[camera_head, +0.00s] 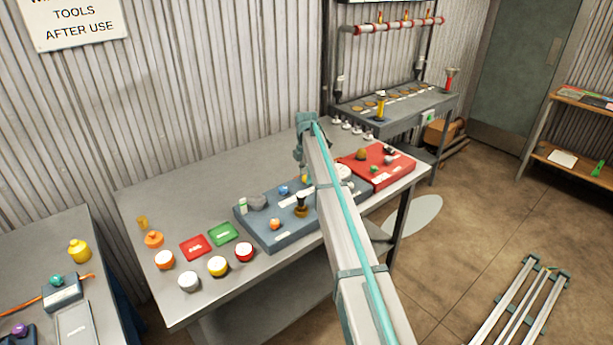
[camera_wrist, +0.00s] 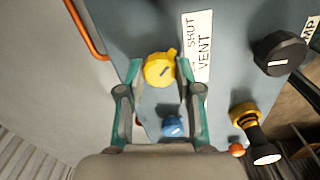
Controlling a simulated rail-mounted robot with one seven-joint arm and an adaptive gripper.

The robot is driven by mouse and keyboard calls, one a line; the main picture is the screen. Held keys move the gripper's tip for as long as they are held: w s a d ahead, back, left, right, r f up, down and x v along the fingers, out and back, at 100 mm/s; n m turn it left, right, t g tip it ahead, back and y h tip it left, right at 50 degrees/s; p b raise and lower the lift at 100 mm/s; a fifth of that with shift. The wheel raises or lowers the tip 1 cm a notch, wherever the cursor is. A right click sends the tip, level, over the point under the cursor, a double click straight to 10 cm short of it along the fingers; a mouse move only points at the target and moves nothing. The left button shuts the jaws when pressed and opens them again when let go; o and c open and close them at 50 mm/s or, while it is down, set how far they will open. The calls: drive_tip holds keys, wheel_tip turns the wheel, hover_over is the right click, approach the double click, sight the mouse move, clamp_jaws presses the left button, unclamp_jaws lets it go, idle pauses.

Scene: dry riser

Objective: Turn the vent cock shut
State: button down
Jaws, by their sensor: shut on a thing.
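The vent cock is a yellow round knob (camera_wrist: 158,71) with a dark line on its face and a small lug at its upper right. It stands beside a white label (camera_wrist: 197,45) reading "SHUT" and "VENT". The lug points up and right, toward the label. My gripper (camera_wrist: 160,68) is shut on the knob, with one teal finger on each side. In the head view, my gripper (camera_head: 302,168) is low over the blue-grey panel (camera_head: 265,238), and a bit of the yellow knob (camera_head: 304,179) shows below it. My arm hides part of the panel.
A blue knob (camera_wrist: 172,127), a black many-sided knob (camera_wrist: 280,53) and a black plunger with a yellow collar (camera_wrist: 250,122) are near my gripper. A red panel (camera_head: 375,178) lies to the right. Several coloured knobs and trays stand at left; the bench's back left (camera_head: 185,185) is clear.

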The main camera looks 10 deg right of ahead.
drive_tip(key=c, duration=0.8)
unclamp_jaws()
drive_tip(key=shift+o, duration=0.2)
drive_tip(key=shift+r, duration=0.1)
wheel_tip(320, 180, up, 12)
